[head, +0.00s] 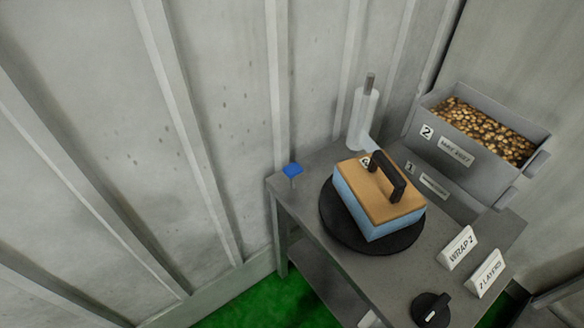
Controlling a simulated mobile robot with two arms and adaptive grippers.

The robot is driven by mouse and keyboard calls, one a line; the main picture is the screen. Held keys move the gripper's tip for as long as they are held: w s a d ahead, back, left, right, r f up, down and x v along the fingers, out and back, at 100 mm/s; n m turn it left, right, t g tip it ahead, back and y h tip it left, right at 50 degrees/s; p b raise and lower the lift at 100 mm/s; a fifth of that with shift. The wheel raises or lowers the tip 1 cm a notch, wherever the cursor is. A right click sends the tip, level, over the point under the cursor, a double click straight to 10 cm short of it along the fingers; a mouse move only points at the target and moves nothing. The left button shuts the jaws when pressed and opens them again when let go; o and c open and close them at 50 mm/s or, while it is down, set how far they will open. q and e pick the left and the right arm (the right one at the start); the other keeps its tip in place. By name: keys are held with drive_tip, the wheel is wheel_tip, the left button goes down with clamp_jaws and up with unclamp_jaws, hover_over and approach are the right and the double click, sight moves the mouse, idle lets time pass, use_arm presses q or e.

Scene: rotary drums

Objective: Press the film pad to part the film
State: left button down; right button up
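A small blue pad (293,170) stands at the back left corner of the grey table; I take it to be the film pad. An upright roll of pale film (364,118) on a metal post stands at the table's back. A pale strip of film (373,144) runs from the roll towards a tan-topped box (370,188) with a black handle. The box's visible sides are light blue, and it sits on a black round turntable (335,219). Neither of my grippers is in view.
Grey bins (472,165) stand at the right, the upper one full of brown pieces. Signs reading "WRAP 2" (457,248) and "2 LAYERS" (486,273) stand near a black knob (431,309). Ribbed walls close off the back. The table surface beside the blue pad is clear.

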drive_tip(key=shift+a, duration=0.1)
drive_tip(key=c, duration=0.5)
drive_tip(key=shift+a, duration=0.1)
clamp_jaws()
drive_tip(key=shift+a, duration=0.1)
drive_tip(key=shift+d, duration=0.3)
